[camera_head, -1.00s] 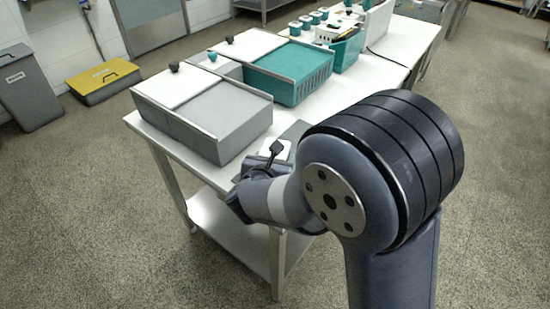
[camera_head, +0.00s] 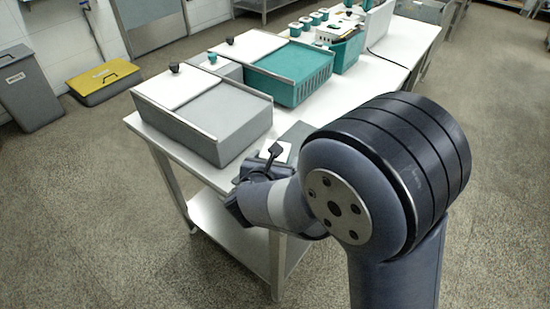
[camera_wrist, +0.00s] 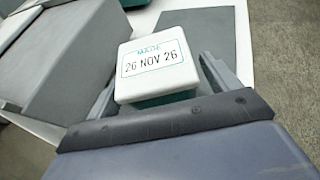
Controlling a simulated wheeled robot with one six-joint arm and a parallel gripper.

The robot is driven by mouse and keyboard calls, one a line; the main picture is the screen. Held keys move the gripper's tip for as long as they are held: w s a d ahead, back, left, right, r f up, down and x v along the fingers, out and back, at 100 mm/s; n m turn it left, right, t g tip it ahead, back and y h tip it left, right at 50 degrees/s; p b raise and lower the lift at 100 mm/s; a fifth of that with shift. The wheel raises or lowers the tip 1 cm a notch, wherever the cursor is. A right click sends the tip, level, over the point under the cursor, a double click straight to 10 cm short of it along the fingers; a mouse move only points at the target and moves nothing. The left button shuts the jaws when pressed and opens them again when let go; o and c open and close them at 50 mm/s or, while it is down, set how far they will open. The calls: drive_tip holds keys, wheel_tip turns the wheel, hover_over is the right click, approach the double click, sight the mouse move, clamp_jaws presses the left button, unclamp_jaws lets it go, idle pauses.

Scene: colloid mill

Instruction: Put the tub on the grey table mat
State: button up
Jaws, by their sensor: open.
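The tub (camera_wrist: 155,66) has a white lid reading "MADE 26 NOV 26" and a teal body. In the wrist view it stands upright between the two fingers of my gripper (camera_wrist: 162,88), which is open around it. The grey table mat (camera_wrist: 208,38) lies flat just beyond the tub. The tub hides part of the mat's near left side, so I cannot tell whether its base overlaps the mat. In the head view, the tub's lid (camera_head: 284,152) shows beside my gripper (camera_head: 262,166), and the mat (camera_head: 298,132) is partly hidden by my arm.
A grey lidded bin (camera_head: 205,110) stands close on the left of the tub, with a teal bin (camera_head: 292,70) behind it. A teal caddy (camera_head: 347,47) and several small tubs stand farther back. The white table (camera_head: 385,70) has clear room beyond the mat.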

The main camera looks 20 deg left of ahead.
drive_tip(key=v, duration=1.1)
drive_tip(key=shift+s, duration=0.25)
drive_tip(key=shift+c, duration=0.5)
